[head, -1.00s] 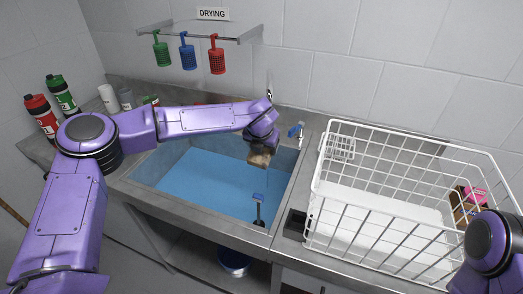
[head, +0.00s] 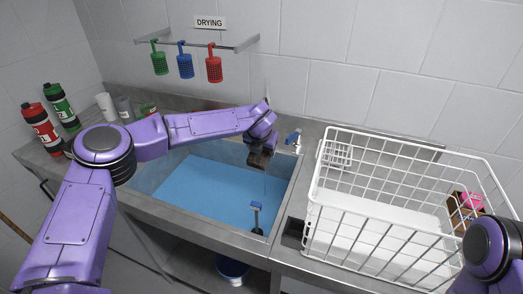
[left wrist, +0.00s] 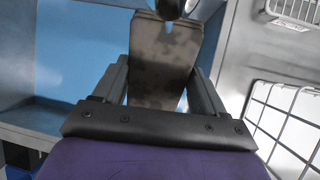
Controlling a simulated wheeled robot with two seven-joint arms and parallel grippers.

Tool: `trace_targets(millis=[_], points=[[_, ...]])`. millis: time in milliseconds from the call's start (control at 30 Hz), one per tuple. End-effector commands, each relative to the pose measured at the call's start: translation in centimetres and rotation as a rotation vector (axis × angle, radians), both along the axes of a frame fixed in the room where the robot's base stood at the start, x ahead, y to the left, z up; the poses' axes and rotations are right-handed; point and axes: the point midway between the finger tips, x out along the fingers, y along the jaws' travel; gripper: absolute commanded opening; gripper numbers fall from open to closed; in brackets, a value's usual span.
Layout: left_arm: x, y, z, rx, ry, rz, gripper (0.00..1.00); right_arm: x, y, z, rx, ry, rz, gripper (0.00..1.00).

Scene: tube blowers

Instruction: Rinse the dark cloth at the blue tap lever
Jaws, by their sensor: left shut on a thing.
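My left gripper (head: 261,147) is over the right part of the sink, shut on the cloth (head: 258,159), which hangs below it. In the left wrist view the cloth (left wrist: 163,65) is grey-brown and mottled, held between the two fingers. The blue tap lever (head: 293,136) is at the sink's back right corner, just right of my gripper. A round metal tap end (left wrist: 172,6) shows right at the cloth's far end in the left wrist view. I cannot tell whether water runs. My right gripper is out of view; only part of that arm shows at lower right.
The sink (head: 145,190) has a blue bottom or water, with a blue-topped brush (head: 256,212) at its front right. A white wire basket (head: 318,205) stands right of it. Bottles (head: 42,128) stand at the left. Colored holders (head: 185,62) hang from the drying rail.

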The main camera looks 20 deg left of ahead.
Motion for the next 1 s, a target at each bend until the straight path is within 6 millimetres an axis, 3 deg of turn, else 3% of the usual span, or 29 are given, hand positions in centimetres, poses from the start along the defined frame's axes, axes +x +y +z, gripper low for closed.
trace_targets(millis=[333, 1000], points=[[0.90, -0.72, 0.01, 0.000, 0.000, -0.001, 0.42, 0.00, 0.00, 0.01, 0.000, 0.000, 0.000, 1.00], [-0.09, 0.04, 0.02, 0.000, 0.000, 0.000, 0.42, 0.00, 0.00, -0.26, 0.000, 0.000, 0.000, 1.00]])
